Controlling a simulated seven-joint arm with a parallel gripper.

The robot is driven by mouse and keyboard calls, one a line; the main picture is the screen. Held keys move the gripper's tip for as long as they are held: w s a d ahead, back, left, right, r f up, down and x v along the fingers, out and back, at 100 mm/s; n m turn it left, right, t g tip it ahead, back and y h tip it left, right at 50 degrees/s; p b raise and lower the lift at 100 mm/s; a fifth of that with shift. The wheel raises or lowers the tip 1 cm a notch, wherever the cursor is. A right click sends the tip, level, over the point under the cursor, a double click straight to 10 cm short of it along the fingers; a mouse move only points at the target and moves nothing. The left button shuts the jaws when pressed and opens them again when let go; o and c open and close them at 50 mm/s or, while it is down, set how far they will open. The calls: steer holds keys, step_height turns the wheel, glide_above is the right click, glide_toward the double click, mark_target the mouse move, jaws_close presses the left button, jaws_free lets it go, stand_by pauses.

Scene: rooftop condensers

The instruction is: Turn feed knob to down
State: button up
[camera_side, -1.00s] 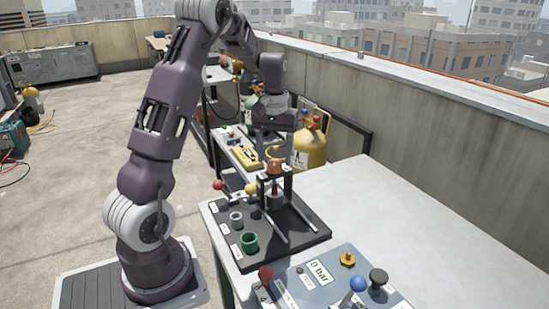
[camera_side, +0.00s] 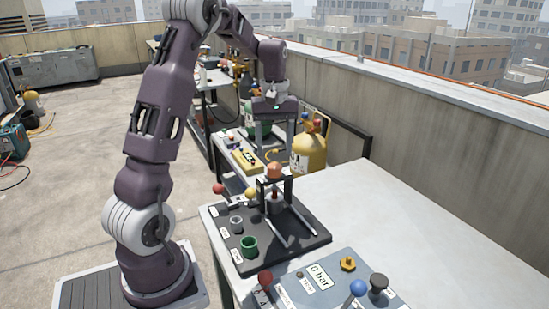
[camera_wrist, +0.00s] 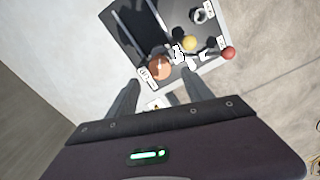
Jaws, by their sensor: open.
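An orange-copper knob (camera_side: 275,171) sits on top of a black upright frame (camera_side: 288,188) on the dark board; its label is too small to read, so I cannot confirm it is the feed knob. In the wrist view, the copper knob (camera_wrist: 158,67) lies just beyond my fingertips, roughly between their lines. My gripper (camera_side: 274,146) is open and empty, above and behind the knob and apart from it. Both fingers of my gripper (camera_wrist: 157,88) show in the wrist view.
The dark board (camera_side: 310,232) also carries a green cup (camera_side: 249,246), a grey ring (camera_side: 236,225), a yellow ball knob (camera_side: 251,194) and a red ball knob (camera_side: 218,188). A control panel (camera_side: 335,297) stands in front. A yellow cylinder (camera_side: 309,153) stands behind. The table's right side is clear.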

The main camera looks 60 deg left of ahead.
mark_target(275, 166)
step_height(275, 166, down, 5)
steer(key=shift+f, duration=0.1)
jaws_close()
stand_by(0.4)
steer(key=m, duration=1.1)
steer(key=shift+m, duration=0.6)
jaws_free()
